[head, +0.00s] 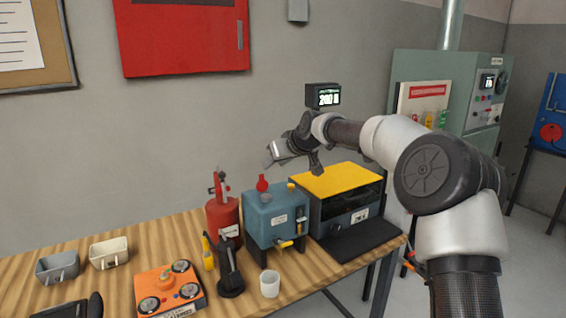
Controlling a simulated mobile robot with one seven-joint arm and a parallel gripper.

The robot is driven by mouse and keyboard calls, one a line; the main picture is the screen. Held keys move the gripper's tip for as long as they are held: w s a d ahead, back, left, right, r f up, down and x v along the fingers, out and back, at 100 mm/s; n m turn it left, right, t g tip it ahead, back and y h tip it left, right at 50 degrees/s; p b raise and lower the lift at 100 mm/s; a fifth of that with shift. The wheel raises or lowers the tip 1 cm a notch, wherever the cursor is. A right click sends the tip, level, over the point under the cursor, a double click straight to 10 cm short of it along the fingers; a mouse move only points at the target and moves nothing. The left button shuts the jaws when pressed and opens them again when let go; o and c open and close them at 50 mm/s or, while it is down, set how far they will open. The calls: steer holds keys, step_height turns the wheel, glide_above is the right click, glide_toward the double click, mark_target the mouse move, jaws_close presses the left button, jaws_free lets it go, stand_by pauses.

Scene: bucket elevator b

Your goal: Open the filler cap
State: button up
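A blue tank (274,222) stands on the wooden bench, with a yellow tap (285,244) on its front. On its top are a round grey fitting (266,198) and a red knob-like part (262,184), which is probably the filler cap. I cannot tell whether the cap is seated or raised. My gripper (292,162) is above the tank, slightly to the right of the red part and apart from it. Its two fingers look spread, with nothing visible between them.
A yellow-topped machine (337,181) stands right of the tank. A red canister (223,218) is close on its left. A white cup (269,284) and black stand (230,273) are in front. An orange device (168,287) and two bins (109,253) are farther left.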

steer(key=shift+b+v, duration=0.35)
steer(key=shift+v, duration=2.4)
steer(key=s+d+m+h, duration=0.1)
steer(key=s+d+h, duration=0.1)
steer(key=s+d, duration=0.6)
steer(key=s+d+m+g+h, duration=0.1)
steer(key=s+d+m+h, duration=0.15)
steer(key=s, duration=0.95)
steer(key=s+d+h, duration=0.2)
steer(key=s+d, duration=0.4)
steer(key=s, duration=0.5)
steer(key=s+d+f+m+g, duration=0.1)
steer(key=s+f, duration=0.2)
steer(key=s, duration=0.5)
steer(key=s+d+f+m+g, duration=0.1)
steer(key=s+f+m, duration=0.1)
steer(key=s, duration=0.6)
steer(key=shift+s+d+f+y, duration=0.15)
steer(key=shift+d+f+y, duration=0.15)
steer(key=shift+f, duration=0.2)
